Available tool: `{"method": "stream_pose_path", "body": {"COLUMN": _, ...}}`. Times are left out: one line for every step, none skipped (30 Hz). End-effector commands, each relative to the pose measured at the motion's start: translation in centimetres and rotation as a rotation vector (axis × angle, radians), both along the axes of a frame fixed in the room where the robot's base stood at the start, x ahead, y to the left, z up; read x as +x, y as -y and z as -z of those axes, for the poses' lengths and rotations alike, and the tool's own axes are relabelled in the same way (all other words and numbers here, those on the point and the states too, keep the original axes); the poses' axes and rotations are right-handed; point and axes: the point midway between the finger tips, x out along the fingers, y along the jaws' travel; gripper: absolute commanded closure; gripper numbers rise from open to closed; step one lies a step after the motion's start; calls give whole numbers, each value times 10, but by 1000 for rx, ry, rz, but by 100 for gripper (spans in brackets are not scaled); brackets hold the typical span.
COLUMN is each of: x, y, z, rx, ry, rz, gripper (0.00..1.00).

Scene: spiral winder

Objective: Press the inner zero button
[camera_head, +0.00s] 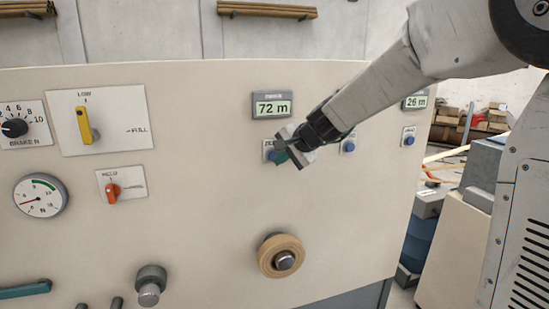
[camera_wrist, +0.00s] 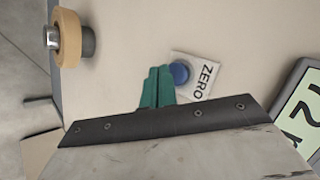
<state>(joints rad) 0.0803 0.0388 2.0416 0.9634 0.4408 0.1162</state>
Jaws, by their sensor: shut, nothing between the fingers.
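In the head view, a blue button on a small white plate (camera_head: 268,146) sits below the "72 m" display (camera_head: 272,104), partly covered by my gripper (camera_head: 283,156). The small label above the digits is too blurred to read. In the wrist view, the blue button (camera_wrist: 180,73) sits on a white plate marked ZERO (camera_wrist: 204,77). My gripper's green fingers (camera_wrist: 160,70) also show there, shut together and empty. Their tips are right beside the button, on its left in that view, not over it. Whether they touch the panel, I cannot tell.
Two more blue buttons (camera_head: 348,146) (camera_head: 408,137) lie to the right, the farther one under a "26 m" display (camera_head: 416,101). My arm hides the panel between the displays. Knobs and a dial (camera_head: 41,196) are at left.

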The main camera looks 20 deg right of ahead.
Motion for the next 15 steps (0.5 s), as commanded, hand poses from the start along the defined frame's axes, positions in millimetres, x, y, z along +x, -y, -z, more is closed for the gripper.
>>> {"method": "stream_pose_path", "body": {"x": 0, "y": 0, "z": 0, "rx": 0, "ry": 0, "rz": 0, "gripper": 100}}
{"method": "stream_pose_path", "body": {"x": 0, "y": 0, "z": 0, "rx": 0, "ry": 0, "rz": 0, "gripper": 100}}
{"method": "stream_pose_path", "body": {"x": 0, "y": 0, "z": 0, "rx": 0, "ry": 0, "rz": 0, "gripper": 100}}
{"method": "stream_pose_path", "body": {"x": 0, "y": 0, "z": 0, "rx": 0, "ry": 0, "rz": 0, "gripper": 100}}
{"method": "stream_pose_path", "body": {"x": 0, "y": 0, "z": 0, "rx": 0, "ry": 0, "rz": 0, "gripper": 100}}
{"method": "stream_pose_path", "body": {"x": 1, "y": 0, "z": 0, "rx": 0, "ry": 0, "rz": 0, "gripper": 100}}
{"method": "stream_pose_path", "body": {"x": 2, "y": 0, "z": 0, "rx": 0, "ry": 0, "rz": 0, "gripper": 100}}
{"method": "stream_pose_path", "body": {"x": 3, "y": 0, "z": 0, "rx": 0, "ry": 0, "rz": 0, "gripper": 100}}
{"method": "stream_pose_path", "body": {"x": 4, "y": 0, "z": 0, "rx": 0, "ry": 0, "rz": 0, "gripper": 100}}
{"method": "stream_pose_path", "body": {"x": 5, "y": 0, "z": 0, "rx": 0, "ry": 0, "rz": 0, "gripper": 100}}
{"method": "stream_pose_path", "body": {"x": 7, "y": 0, "z": 0, "rx": 0, "ry": 0, "rz": 0, "gripper": 100}}
{"method": "stream_pose_path", "body": {"x": 8, "y": 0, "z": 0, "rx": 1, "ry": 0, "rz": 1, "gripper": 100}}
{"method": "stream_pose_path", "body": {"x": 8, "y": 0, "z": 0, "rx": 1, "ry": 0, "rz": 1, "gripper": 100}}
{"method": "stream_pose_path", "body": {"x": 9, "y": 0, "z": 0, "rx": 1, "ry": 0, "rz": 1, "gripper": 100}}
{"method": "stream_pose_path", "body": {"x": 9, "y": 0, "z": 0, "rx": 0, "ry": 0, "rz": 0, "gripper": 100}}
